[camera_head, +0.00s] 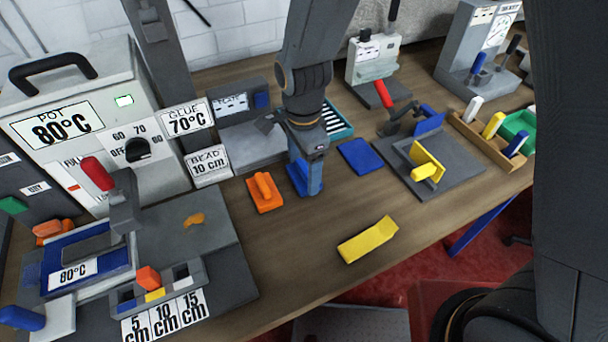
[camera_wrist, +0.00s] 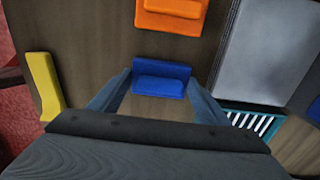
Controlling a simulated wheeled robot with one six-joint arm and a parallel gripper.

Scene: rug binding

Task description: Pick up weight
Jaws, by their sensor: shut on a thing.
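My gripper (camera_head: 305,186) points straight down at the table, right of the orange weight. It is shut on a blue weight (camera_wrist: 160,78), which sits between my two fingertips in the wrist view. In the head view the fingers largely hide the blue weight. I cannot tell whether it still touches the table. The orange weight (camera_head: 265,193), a flat block with a raised grip, stands just left of my gripper; it also shows at the top of the wrist view (camera_wrist: 172,16).
A yellow block (camera_head: 368,240) lies near the table's front edge. A flat blue piece (camera_head: 361,156) and a teal slotted tray (camera_head: 337,121) are close on the right. The glue pot machine (camera_head: 90,120) stands left. Bare wood (camera_head: 290,245) lies in front.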

